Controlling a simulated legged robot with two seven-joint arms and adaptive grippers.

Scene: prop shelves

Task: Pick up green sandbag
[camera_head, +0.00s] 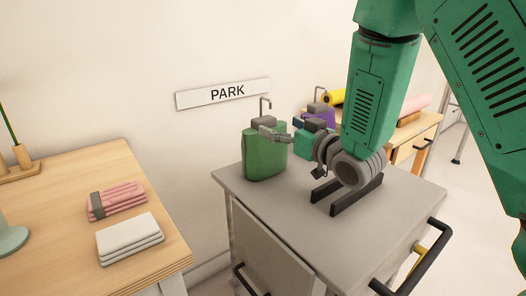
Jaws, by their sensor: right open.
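The green sandbag (265,158) stands upright on the grey cart top (240,186), at its back left. It has a dark grey top and a bent metal hook above it. My right arm comes down from the top right. My right gripper (277,135) points left, and its grey fingers overlap the upper right of the sandbag in the picture. It is open; I cannot tell whether the fingers touch the sandbag. The wrist hides part of the gripper. My left gripper is out of view.
Two black bars (357,195) lie on the cart top. A purple item (322,115) is behind my gripper. A wooden table at left (60,200) holds folded pink cloth (118,199) and white cloth (130,238). A PARK sign (224,93) is on the wall.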

